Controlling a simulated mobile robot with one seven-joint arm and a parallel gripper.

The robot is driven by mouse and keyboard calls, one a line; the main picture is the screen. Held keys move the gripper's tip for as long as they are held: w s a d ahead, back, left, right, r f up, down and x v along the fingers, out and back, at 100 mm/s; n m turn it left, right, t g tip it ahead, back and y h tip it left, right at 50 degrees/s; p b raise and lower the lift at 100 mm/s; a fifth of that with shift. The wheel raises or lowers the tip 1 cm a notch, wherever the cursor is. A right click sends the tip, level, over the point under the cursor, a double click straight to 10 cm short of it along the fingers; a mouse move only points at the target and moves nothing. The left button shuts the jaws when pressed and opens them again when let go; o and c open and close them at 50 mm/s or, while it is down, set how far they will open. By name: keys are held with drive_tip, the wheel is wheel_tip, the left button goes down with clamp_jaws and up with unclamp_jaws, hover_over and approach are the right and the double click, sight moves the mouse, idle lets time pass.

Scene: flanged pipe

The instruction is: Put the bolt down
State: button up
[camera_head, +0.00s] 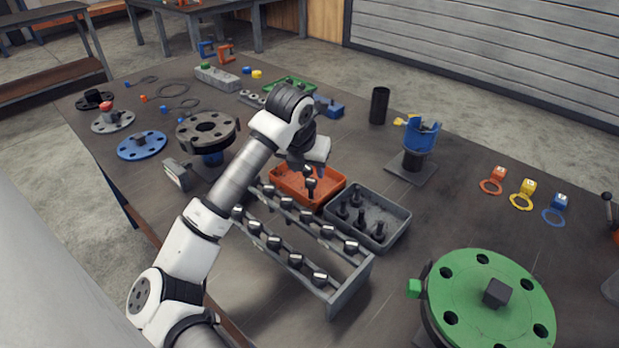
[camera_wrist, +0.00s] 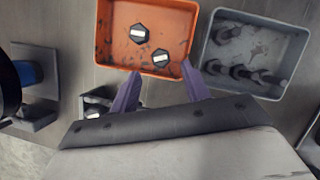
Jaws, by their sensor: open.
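My gripper (camera_wrist: 162,72) is open. Its two purple fingers are spread at the near edge of the orange tray (camera_wrist: 105,45) in the wrist view. One dark hex-headed bolt (camera_wrist: 161,59) shows in the tray just past the gap between the fingertips. The fingers do not grip it. A second bolt (camera_wrist: 139,33) is farther up in the same tray. In the head view the arm hangs over the orange tray (camera_head: 280,188), and a bolt (camera_head: 310,184) shows upright there below the wrist. The fingertips are hard to make out in that view.
A grey tray (camera_head: 404,232) with several dark bolts stands right of the orange one. A rack (camera_head: 345,290) with rows of bolts lies in front. A blue holder on a stand (camera_head: 414,160) and a green flange (camera_head: 480,310) are to the right. A black flange (camera_head: 207,130) is left.

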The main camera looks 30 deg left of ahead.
drive_tip(key=b+v, duration=0.1)
drive_tip(key=v, duration=0.6)
